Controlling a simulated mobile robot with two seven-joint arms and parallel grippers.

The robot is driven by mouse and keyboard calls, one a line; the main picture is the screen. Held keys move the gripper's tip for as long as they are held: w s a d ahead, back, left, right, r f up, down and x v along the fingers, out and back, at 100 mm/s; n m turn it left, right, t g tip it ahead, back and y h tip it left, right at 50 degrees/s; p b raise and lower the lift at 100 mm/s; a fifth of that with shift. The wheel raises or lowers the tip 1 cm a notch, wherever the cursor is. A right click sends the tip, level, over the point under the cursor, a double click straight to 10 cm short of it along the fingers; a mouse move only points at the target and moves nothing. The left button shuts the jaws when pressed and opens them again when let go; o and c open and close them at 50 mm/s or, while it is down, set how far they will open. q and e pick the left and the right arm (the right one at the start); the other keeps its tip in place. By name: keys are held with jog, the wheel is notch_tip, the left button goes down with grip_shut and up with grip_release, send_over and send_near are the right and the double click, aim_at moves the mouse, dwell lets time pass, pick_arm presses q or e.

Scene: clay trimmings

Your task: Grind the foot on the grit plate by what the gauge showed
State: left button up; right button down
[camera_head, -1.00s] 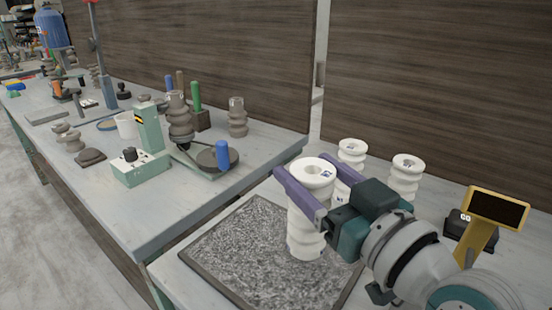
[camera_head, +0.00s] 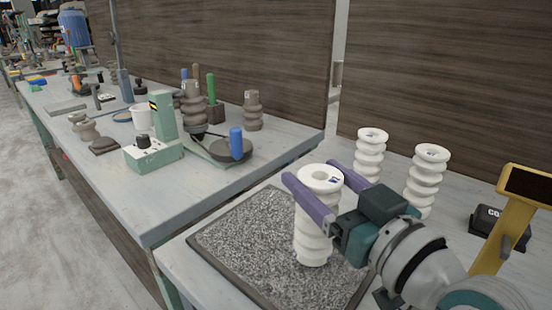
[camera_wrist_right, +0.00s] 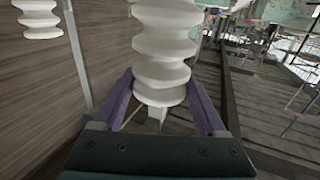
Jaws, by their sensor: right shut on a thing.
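A white ribbed insulator (camera_head: 314,228) stands upright over the dark speckled grit plate (camera_head: 235,240). My right gripper (camera_head: 312,190) is shut on it near its top, one purple finger on each side. The insulator's foot appears at the plate's surface; I cannot tell whether it touches. In the right wrist view the same insulator (camera_wrist_right: 163,50) sits between the purple fingers. A yellow stand with a dark, blank display (camera_head: 528,185), possibly the gauge, is at the right edge, partly cut off. My left gripper is not in view.
Two more white insulators (camera_head: 370,155) (camera_head: 429,180) stand behind the plate. A black block (camera_head: 487,222) lies near the yellow stand. The left bench holds a green device (camera_head: 153,153), a blue-handled round tool (camera_head: 235,148) and grey ribbed pieces (camera_head: 252,112).

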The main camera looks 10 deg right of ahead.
jog(key=shift+f+b, duration=0.45)
jog(key=shift+b, duration=0.15)
dwell(0.9)
jog(key=shift+w, duration=0.1)
